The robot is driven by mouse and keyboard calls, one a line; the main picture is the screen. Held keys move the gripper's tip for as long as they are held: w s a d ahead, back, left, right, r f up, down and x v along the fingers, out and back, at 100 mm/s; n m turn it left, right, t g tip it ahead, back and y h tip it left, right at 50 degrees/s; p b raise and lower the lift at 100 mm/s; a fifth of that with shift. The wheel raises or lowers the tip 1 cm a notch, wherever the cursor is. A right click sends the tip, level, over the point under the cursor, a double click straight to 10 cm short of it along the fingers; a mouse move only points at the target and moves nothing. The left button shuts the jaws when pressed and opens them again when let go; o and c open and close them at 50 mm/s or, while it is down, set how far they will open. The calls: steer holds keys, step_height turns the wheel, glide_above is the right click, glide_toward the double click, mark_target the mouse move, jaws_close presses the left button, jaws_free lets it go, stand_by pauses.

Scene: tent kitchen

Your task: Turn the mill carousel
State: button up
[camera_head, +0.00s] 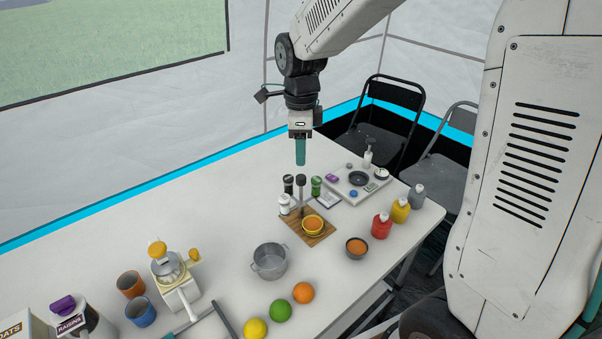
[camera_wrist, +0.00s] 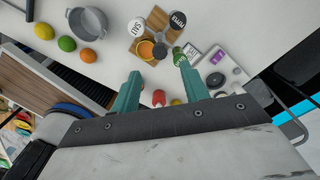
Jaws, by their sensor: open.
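The mill carousel stands on a wooden board (camera_head: 322,236) in the middle of the table. It carries a black-topped mill (camera_head: 288,184), a green mill (camera_head: 316,186) and a white one (camera_head: 284,203) around a dark-topped post (camera_head: 300,181). My gripper (camera_head: 300,163) points down above and behind the carousel, open and empty. In the wrist view its teal fingers (camera_wrist: 158,68) are spread, with the green mill (camera_wrist: 179,56) near the right fingertip. I see no contact with the mills.
A grey pot (camera_head: 270,262), a small bowl (camera_head: 357,247) and several fruits are in front. A white tray (camera_head: 349,200) with small items is to the right, beside red, yellow and grey bottles. A juicer (camera_head: 175,285) and cups are at left. The table's back left is clear.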

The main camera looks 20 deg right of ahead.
mark_target(301, 176)
steer(key=shift+m, duration=0.3)
steer(key=shift+f, duration=0.25)
step_height(301, 176, down, 7)
steer(key=shift+f, duration=0.15)
jaws_close()
